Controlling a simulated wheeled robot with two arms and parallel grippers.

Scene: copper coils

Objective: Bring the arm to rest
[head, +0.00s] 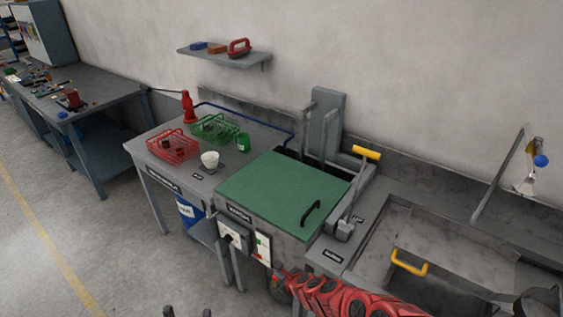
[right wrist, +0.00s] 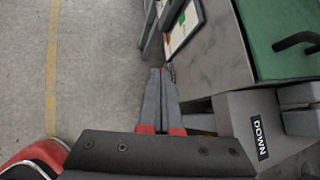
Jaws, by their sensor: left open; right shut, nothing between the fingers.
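My left gripper (head: 187,312) shows only as two dark fingertips at the bottom edge of the head view, spread apart with nothing between them. The red right arm (head: 345,302) reaches in from the lower right, in front of the grey bench. In the right wrist view, my right gripper (right wrist: 160,72) has its grey fingers together with nothing held. It is beside the bench front, left of the block with the DOWN label (right wrist: 261,138). Most of the left arm is out of view.
The tank has a closed green lid (head: 283,192). Beside it stands a lever with a yellow grip (head: 366,152). Red (head: 172,147) and green (head: 215,127) baskets and a white cup (head: 210,159) stand on the left table. A sink (head: 400,225) lies right. Open floor (head: 65,225) is at left.

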